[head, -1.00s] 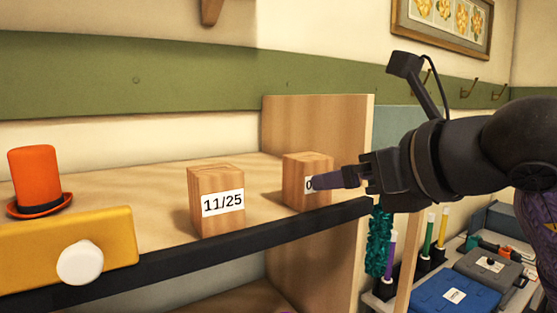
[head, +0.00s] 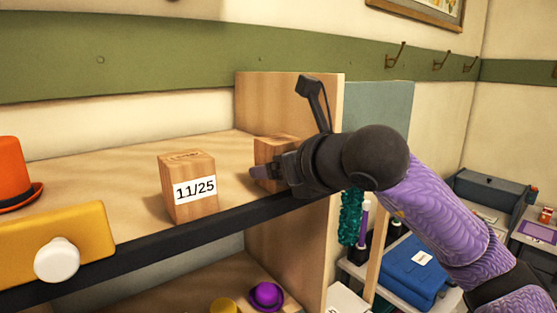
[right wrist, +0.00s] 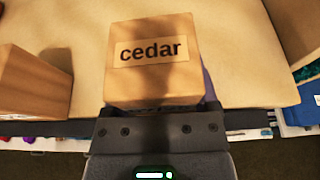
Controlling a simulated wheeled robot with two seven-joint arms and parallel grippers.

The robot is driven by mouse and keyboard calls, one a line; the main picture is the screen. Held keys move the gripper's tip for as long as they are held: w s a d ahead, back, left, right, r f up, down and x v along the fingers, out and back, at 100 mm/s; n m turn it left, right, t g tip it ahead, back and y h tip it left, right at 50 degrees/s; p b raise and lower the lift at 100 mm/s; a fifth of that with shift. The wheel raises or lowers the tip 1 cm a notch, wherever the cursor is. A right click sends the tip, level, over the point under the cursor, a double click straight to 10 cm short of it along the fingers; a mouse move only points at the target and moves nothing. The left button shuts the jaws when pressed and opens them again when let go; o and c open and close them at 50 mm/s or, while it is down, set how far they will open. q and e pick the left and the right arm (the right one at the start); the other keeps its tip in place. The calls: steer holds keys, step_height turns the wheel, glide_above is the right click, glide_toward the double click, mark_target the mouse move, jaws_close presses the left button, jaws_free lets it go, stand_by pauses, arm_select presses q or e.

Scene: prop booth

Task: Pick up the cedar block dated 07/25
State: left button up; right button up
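A light wooden block (head: 270,150) stands at the right end of the shelf, partly hidden behind my right gripper (head: 262,174). In the right wrist view the block (right wrist: 155,85) shows "cedar" on its top, right in front of the palm. Its date is covered now. A purple finger shows at the block's right edge there; the other finger is hidden, so I cannot tell whether the grip is closed. A second wooden block (head: 188,188) dated 11/25 stands to the left. My left gripper is not in view.
An orange hat (head: 15,175) and a yellow box (head: 50,240) with a white knob are at the left. The shelf's dark front edge (head: 130,245) runs below the blocks. A wooden side panel (head: 285,100) closes the shelf's right end. A purple hat (head: 266,296) sits lower down.

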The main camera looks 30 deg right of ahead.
steer(key=c, duration=0.7)
steer(key=shift+r, duration=0.15)
